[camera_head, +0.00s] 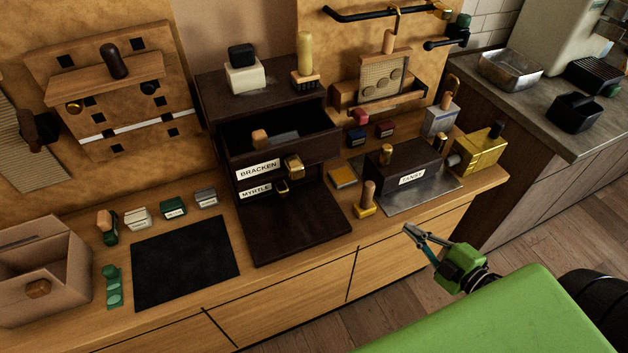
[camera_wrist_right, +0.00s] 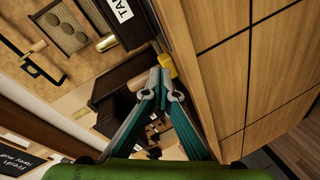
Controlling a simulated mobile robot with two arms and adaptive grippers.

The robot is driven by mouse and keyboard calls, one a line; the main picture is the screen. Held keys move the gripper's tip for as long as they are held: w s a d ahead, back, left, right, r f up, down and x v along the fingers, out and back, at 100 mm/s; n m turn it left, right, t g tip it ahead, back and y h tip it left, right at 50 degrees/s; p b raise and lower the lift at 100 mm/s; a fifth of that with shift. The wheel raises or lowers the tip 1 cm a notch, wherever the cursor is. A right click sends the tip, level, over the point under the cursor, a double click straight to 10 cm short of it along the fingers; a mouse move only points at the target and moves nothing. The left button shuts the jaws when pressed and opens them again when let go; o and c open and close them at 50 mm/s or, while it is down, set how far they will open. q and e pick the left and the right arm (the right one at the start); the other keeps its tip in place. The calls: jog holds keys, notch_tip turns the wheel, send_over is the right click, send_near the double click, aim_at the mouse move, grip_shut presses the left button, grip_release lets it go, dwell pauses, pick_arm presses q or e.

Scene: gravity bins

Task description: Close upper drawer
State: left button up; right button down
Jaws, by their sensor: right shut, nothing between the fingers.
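The dark cabinet (camera_head: 210,110) stands on the wooden counter. Its upper drawer (camera_head: 322,152), labelled BRACKEN, is pulled out, with its inside showing from above and a brass knob (camera_head: 293,167) on its front. A wooden-handled item (camera_head: 260,138) lies inside. The lower front, labelled MYRTLE (camera_head: 256,191), has another brass knob (camera_head: 281,187). My right gripper (camera_head: 408,230) is shut and empty, in front of the counter edge, right of the drawer and apart from it. In the right wrist view its fingertips (camera_wrist_right: 164,82) are together. My left gripper is not in view.
A yellow-based stamp with a wooden knob (camera_head: 367,200) stands near the counter edge, between the drawer and my right gripper. A dark TANSY box (camera_head: 402,168) sits behind on a grey plate (camera_head: 420,196). A dark panel (camera_head: 300,222) lies before the cabinet.

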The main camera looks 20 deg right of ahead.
jog(key=s+a+r+n+g+y, duration=0.2)
jog(key=a+r+n+y, duration=0.3)
jog(key=a+r+n, duration=0.45)
jog(key=s+a+r+n+g+y, duration=0.15)
jog(key=a+r+n+y, duration=0.45)
jog(key=r, duration=0.6)
jog(key=m+p, duration=0.2)
jog(key=p, duration=0.1)
send_near(293, 175)
jog(key=w+a, duration=0.2)
jog(key=a, duration=0.2)
jog(key=shift+w+a+t+h+p, duration=0.3)
jog(key=shift+w+h+p, duration=0.1)
jog(key=shift+w, duration=0.3)
